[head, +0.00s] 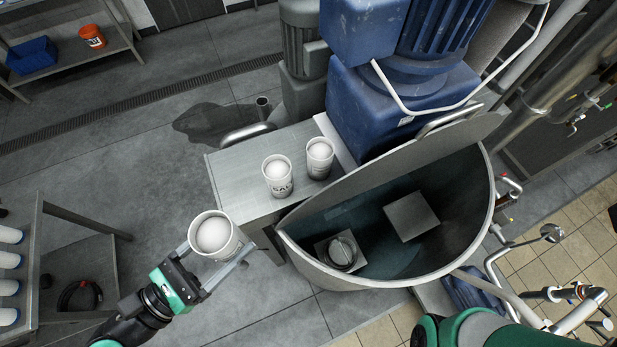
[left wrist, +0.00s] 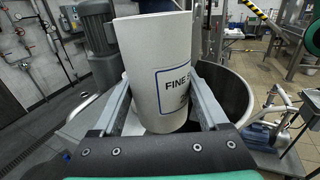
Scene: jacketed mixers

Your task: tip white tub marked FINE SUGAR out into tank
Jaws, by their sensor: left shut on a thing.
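The white tub marked FINE SUGAR (head: 213,234) is held upright in my left gripper (head: 218,262), full of white contents. Its label, partly cut off by a finger, shows in the left wrist view on the tub (left wrist: 160,75), between the fingers of my left gripper (left wrist: 165,115). The tank (head: 455,225) stands to the right of the tub, its half lid raised, with the tub outside its rim. Inside the tank are a square plate and a round fitting on a square base. My right gripper is not in view; only a green and black part of my arm shows at the lower right.
Two white tubs (head: 278,175) (head: 320,158), one reading SALT, stand on a grey bench (head: 235,165) beside the tank. A blue mixer motor (head: 400,100) rises behind the lid. A rack with white tubs (head: 8,260) is at the left. Pipes run right of the tank.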

